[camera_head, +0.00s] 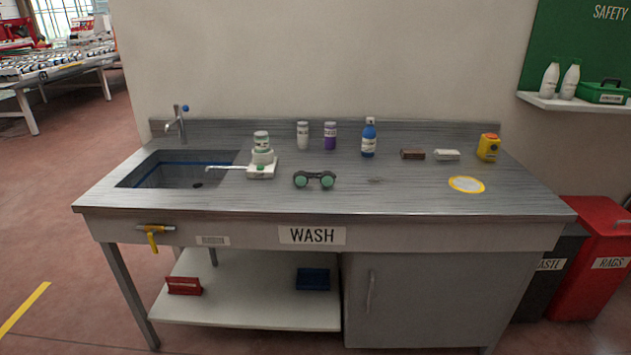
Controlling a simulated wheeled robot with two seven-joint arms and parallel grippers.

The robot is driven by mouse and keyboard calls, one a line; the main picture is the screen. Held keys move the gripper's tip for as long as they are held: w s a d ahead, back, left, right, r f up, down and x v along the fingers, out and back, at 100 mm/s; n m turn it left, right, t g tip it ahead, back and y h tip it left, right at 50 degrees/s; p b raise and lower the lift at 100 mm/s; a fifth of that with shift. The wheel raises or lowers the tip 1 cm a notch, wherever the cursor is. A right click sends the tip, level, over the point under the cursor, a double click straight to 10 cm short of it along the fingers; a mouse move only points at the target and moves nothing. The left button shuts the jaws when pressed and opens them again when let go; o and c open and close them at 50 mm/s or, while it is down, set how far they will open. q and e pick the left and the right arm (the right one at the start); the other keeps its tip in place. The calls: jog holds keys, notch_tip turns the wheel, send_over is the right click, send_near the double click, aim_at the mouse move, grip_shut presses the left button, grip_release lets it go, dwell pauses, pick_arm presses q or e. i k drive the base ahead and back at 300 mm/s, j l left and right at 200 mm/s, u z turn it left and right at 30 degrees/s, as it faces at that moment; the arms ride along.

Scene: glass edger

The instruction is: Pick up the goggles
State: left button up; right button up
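The goggles (314,180) have dark frames and round green lenses. They rest on the grey metal top of the wash bench (420,201), near its front edge and left of the middle, with the lenses facing me. Nothing covers them. Neither of my grippers shows in the head view.
A white dispenser with a spout (261,162) stands just left of the goggles, beside the sink basin (185,174). Behind stand a white bottle (303,136), a purple bottle (330,137) and a blue bottle (369,139). A yellow-rimmed disc (466,185) lies to the right. The goggles' front side is clear.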

aim_at(327, 179)
jog(key=i+u, duration=0.35)
jog(key=i, duration=0.5)
